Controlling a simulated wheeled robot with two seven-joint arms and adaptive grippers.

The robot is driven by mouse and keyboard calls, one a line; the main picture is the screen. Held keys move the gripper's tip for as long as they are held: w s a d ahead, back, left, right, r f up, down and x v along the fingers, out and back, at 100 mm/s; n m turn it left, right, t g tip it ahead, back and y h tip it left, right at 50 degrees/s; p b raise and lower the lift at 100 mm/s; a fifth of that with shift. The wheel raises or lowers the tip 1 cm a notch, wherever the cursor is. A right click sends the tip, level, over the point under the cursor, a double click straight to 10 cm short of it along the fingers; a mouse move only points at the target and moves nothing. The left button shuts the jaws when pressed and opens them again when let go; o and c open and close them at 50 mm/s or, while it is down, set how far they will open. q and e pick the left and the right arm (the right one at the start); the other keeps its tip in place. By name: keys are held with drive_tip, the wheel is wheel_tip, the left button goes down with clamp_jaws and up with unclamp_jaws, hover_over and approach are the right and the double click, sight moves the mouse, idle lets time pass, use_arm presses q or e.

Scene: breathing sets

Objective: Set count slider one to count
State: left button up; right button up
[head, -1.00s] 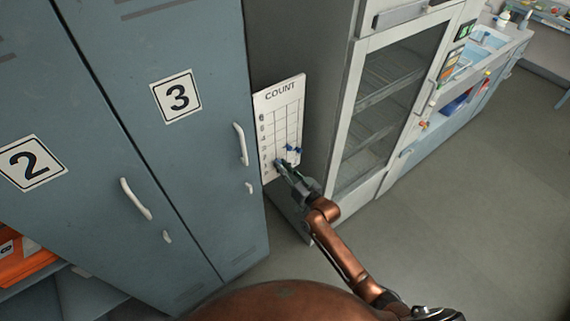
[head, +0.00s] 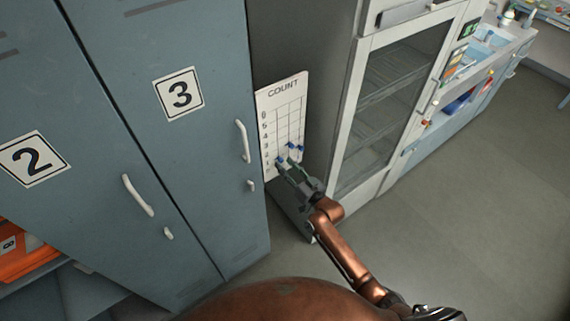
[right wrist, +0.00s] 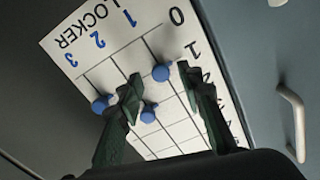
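A white COUNT board (head: 272,104) hangs on the grey side panel, with grid lines and several numbered rows. In the right wrist view it appears turned over, with LOCKER columns 1, 2 and 3. Three blue sliders show on it: slider one (right wrist: 161,73) near row 1, slider two (right wrist: 150,115) further along, and slider three (right wrist: 101,104) partly beside a finger. My right gripper (head: 286,165) is at the board's lower part; its two green fingers (right wrist: 160,80) are apart, with slider one seen between the tips. Contact cannot be told. My left gripper is not in view.
Blue-grey lockers with number plates 2 (head: 32,158) and 3 (head: 179,94) stand left of the board; a white handle (head: 242,141) juts out nearby. A glass-door cabinet (head: 385,95) stands to the right. The floor (head: 470,200) is clear.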

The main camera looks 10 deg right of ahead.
drive_tip(key=v, duration=1.1)
drive_tip(key=shift+r, duration=0.1)
drive_tip(key=s+d+f+m+g+h, duration=0.1)
drive_tip(key=s+d+f+g+h, duration=0.15)
drive_tip(key=f, duration=0.85)
drive_tip(key=s+d+f+g+h, duration=0.1)
drive_tip(key=d+f, duration=0.3)
drive_tip(key=f, duration=0.6)
drive_tip(key=s+d+f+g+h+b, duration=0.1)
drive_tip(key=s+d+f+g, duration=0.15)
drive_tip(key=s+f, duration=0.6)
drive_tip(key=s+d+f+g+h, duration=0.1)
drive_tip(key=s+d+f+h, duration=0.3)
drive_tip(key=f, duration=0.8)
drive_tip(key=s+f+g, duration=0.2)
drive_tip(key=s+f, duration=0.4)
drive_tip(key=s, duration=0.7)
drive_tip(key=s+d+f+g, duration=0.1)
drive_tip(key=s+f+g, duration=0.2)
drive_tip(key=s+f, duration=0.4)
drive_tip(key=s+f+g+b, duration=0.1)
drive_tip(key=s+f+g, duration=0.2)
drive_tip(key=s, duration=1.7)
wheel_tip(320, 180, down, 4)
drive_tip(key=shift+d+f+y, duration=0.1)
drive_tip(key=shift+d+y, duration=0.1)
drive_tip(key=shift+y, duration=0.15)
